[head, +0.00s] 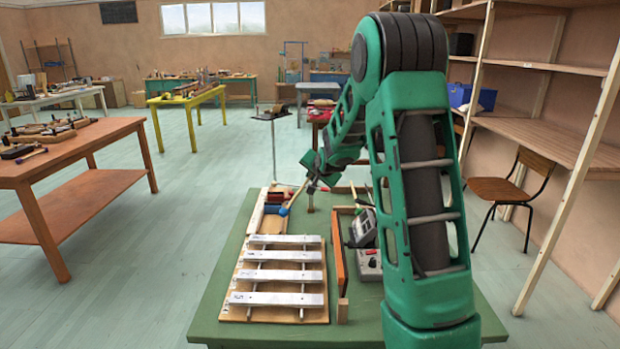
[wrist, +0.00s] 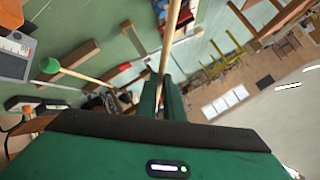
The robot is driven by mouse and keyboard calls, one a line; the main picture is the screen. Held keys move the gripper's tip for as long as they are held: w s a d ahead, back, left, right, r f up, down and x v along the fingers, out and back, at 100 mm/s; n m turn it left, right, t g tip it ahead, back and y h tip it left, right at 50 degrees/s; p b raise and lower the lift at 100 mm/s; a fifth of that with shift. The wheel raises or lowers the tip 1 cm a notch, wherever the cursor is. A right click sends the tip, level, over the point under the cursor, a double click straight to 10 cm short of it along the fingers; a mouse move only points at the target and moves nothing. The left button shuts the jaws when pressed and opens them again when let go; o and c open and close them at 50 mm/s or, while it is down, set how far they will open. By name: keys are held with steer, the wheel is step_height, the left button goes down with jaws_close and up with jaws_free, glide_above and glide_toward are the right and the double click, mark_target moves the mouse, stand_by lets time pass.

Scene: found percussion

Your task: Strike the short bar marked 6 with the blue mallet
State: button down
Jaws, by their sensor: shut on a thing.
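My gripper (head: 312,184) is shut on the wooden shaft of the blue mallet (head: 295,197). The blue head (head: 283,211) points down and left, near the far end of the bar instrument; I cannot tell its height above it. Several pale metal bars (head: 283,275) lie across a wooden frame (head: 238,312) on the green table (head: 215,300). Their marks are too small to read, so I cannot pick out the bar marked 6.
Red and blue pieces (head: 275,197) lie beyond the bars. An orange upright board (head: 337,262) and grey devices (head: 362,228) stand to the right. A green-headed mallet (wrist: 50,65) shows in the wrist view. A brown table (head: 80,145) stands at the left, with clear floor between.

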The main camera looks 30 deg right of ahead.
step_height(320, 180, down, 6)
steer(key=a+r+h, duration=0.1)
steer(key=a, duration=0.1)
steer(key=shift+n+t+h, duration=0.3)
steer(key=shift+n+t, duration=0.1)
steer(key=shift+n, duration=0.1)
steer(key=r, duration=0.5)
steer(key=shift+s+d+r, duration=0.15)
steer(key=shift+s+r, duration=0.1)
steer(key=shift+s, duration=0.05)
steer(key=shift+s, duration=0.1)
